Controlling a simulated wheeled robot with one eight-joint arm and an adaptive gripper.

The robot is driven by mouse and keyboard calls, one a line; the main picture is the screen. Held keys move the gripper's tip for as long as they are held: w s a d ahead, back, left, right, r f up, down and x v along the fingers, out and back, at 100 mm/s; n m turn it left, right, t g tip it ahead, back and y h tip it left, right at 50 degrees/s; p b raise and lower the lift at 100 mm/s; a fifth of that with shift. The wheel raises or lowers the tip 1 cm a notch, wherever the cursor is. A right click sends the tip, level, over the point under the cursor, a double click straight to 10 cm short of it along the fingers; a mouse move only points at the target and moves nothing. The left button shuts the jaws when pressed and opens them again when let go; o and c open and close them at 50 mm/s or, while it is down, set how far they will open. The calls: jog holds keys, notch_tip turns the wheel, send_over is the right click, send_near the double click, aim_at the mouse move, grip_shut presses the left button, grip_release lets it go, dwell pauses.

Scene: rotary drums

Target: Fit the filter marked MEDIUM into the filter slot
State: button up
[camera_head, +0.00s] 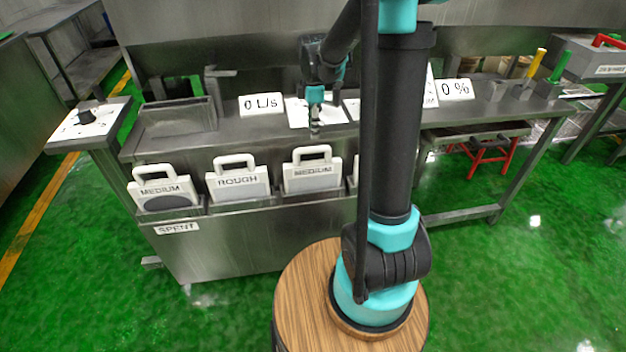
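A white filter marked MEDIUM (312,176) with a handle stands upright in the front rack, right of a filter marked ROUGH (238,182). Another filter marked MEDIUM (160,190), with a dark grey patch, stands at the left end above the SPENT label (177,228). A further filter shows only as a white edge (355,172) behind my arm. My gripper (315,127) is above the bench, behind and above the right MEDIUM filter, apart from it. Its fingers are too small to tell open from shut. I cannot tell for sure which opening is the filter slot.
An open metal tank (177,117) sits at the bench's left, beside a dial panel (88,120). Signs read 0 L/s (261,104) and 0 % (456,89). Yellow and green handles (537,66) stand at the right. My arm hides the middle of the bench.

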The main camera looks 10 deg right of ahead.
aim_at(314, 163)
notch_tip(314, 163, down, 16)
jog(key=shift+s+r, duration=0.1)
jog(key=shift+s, duration=0.05)
grip_shut()
dwell(0.7)
